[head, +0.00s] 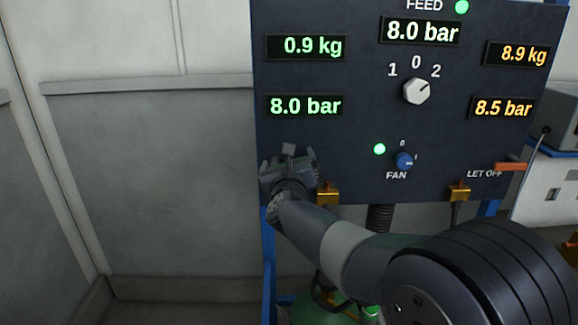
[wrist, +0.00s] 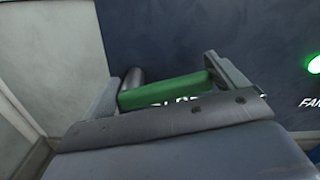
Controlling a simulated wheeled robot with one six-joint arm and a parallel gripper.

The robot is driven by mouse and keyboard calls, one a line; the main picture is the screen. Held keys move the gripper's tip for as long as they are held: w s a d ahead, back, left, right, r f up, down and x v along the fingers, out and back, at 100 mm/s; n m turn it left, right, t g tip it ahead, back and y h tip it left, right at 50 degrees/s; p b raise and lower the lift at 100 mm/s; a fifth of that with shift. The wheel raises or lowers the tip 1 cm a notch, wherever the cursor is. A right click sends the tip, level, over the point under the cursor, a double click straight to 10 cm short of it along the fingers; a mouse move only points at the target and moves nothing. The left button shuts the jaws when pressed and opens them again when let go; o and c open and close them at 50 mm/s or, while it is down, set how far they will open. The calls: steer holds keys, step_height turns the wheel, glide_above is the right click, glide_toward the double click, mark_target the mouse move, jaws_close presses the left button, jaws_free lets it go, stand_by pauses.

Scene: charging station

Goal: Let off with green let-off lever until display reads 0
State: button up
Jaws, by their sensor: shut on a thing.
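My gripper (head: 287,166) is at the lower left of the dark panel (head: 335,70). In the wrist view the green let-off lever (wrist: 165,92) lies between the fingers, and the gripper is shut on it. The lever looks roughly level there, and its pivot is hidden. In the head view the gripper mostly covers it. On the panel's left, a green display reads 0.9 kg (head: 313,46) and the green display below it reads 8.0 bar (head: 305,106).
The orange displays on the right read 8.9 kg (head: 517,54) and 8.5 bar (head: 502,108). The FEED display (head: 422,31) reads 8.0 bar, above a white selector knob (head: 417,91). A blue fan knob (head: 404,161) and an orange lever (head: 510,167) sit lower. Left is bare wall.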

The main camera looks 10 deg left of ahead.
steer(key=n, duration=0.2)
steer(key=a+r+n, duration=0.1)
steer(key=shift+s+n+p, duration=0.1)
steer(key=shift+n+p, duration=0.3)
steer(key=n, duration=0.1)
steer(key=a+n+p, duration=0.1)
steer(key=n, duration=0.1)
steer(key=shift+s+r+n, duration=0.15)
steer(key=shift+r+n, duration=0.15)
steer(key=shift+r, duration=0.1)
steer(key=n+p, duration=0.1)
steer(key=n, duration=0.1)
steer(key=a+n+p, duration=0.1)
steer(key=n, duration=0.1)
steer(key=shift+s+a+r, duration=0.1)
steer(key=shift+s+a, duration=0.1)
steer(key=shift+s+a+n+p, duration=0.1)
steer(key=shift+a+n+p, duration=0.15)
steer(key=shift+n, duration=0.45)
steer(key=shift+a+n+p, duration=0.15)
steer(key=shift+n+p, duration=0.15)
steer(key=shift+n, duration=0.4)
steer(key=shift+f, duration=0.2)
steer(key=o, duration=1.1)
steer(key=shift+c, duration=0.2)
steer(key=b+v, duration=0.2)
steer(key=v, duration=0.8)
steer(key=shift+s, duration=0.4)
